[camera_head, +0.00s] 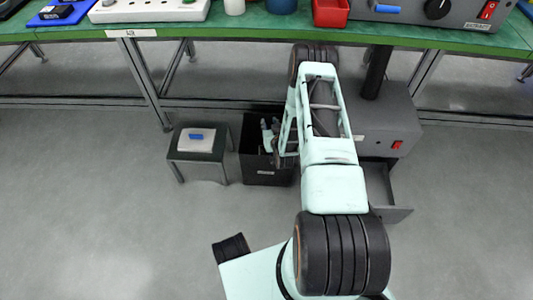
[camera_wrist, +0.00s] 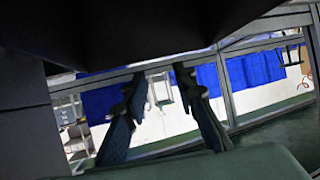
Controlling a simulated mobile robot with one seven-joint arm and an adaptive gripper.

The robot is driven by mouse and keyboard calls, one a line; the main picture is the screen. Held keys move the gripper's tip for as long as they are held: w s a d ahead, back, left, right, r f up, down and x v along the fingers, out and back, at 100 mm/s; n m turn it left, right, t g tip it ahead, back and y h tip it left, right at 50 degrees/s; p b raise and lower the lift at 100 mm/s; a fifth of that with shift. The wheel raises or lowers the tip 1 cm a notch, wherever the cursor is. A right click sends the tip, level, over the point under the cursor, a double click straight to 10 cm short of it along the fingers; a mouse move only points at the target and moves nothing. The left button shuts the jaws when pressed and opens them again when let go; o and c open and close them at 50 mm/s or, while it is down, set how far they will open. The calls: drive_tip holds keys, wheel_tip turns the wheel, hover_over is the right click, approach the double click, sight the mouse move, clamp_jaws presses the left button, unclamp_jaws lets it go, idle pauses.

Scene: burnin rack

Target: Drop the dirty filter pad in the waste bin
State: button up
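The waste bin appears to be the open black box (camera_head: 268,178) on the floor under the bench, with a pale label on its front. My gripper (camera_head: 269,127) is over the bin's mouth in the head view, partly behind my arm. In the wrist view its two fingers (camera_wrist: 161,82) stand apart with only background between them. I cannot make out a dirty filter pad; the bin's inside is dark and partly covered. A white pad with a blue tab (camera_head: 197,139) lies on a small stool (camera_head: 186,156) left of the bin, apart from my gripper.
A grey unit (camera_head: 392,118) with a red switch stands right of the bin, partly behind my arm. A drawer (camera_head: 392,213) juts out below it. The green bench (camera_head: 265,27) runs above, carrying a power strip (camera_head: 150,11) and a red tray (camera_head: 330,13). The left floor is clear.

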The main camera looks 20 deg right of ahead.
drive_tip(key=v, duration=1.2)
idle(0.4)
